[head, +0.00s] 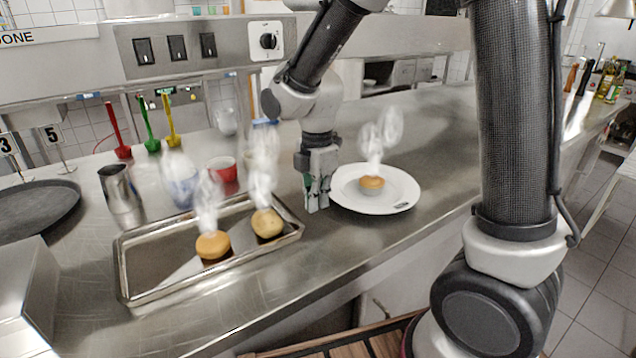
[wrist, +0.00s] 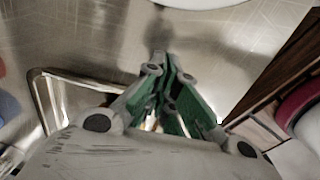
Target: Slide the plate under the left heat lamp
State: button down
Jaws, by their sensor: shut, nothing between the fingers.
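A white plate (head: 408,187) lies flat on the steel counter and holds one steaming brown bun (head: 372,183). My gripper (head: 317,208) points down at the plate's left edge, low over the counter, with its fingers shut and empty. In the head view it is beside the rim; whether it touches the rim I cannot tell. In the wrist view the shut fingers (wrist: 160,62) show, and a strip of the plate (wrist: 195,3) is at the top edge. No heat lamp is clearly identifiable above the counter; a pale shade-like thing (head: 617,8) is cut off at the top right corner.
A metal tray (head: 130,266) with two steaming buns is left of my gripper. A red cup (head: 222,168), a steel cup (head: 119,188) and a dark round tray (head: 35,207) stand further left. The counter (head: 428,135) behind and right of the plate is mostly clear.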

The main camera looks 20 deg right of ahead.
aim_at(331, 216)
notch_tip(331, 216, down, 4)
jog(key=shift+d+r, duration=0.1)
jog(key=shift+r, duration=0.15)
jog(key=d, duration=0.1)
jog(key=w+d, duration=0.1)
jog(key=shift+d+r, duration=0.2)
jog(key=shift+d, duration=0.1)
jog(key=shift+w+d, duration=0.15)
jog(key=shift+d, duration=0.35)
jog(key=w+d, duration=0.3)
jog(key=d, duration=0.6)
jog(key=w+d, duration=0.3)
jog(key=d, duration=0.7)
jog(key=w+d, duration=0.4)
jog(key=d, duration=0.6)
jog(key=shift+d, duration=0.15)
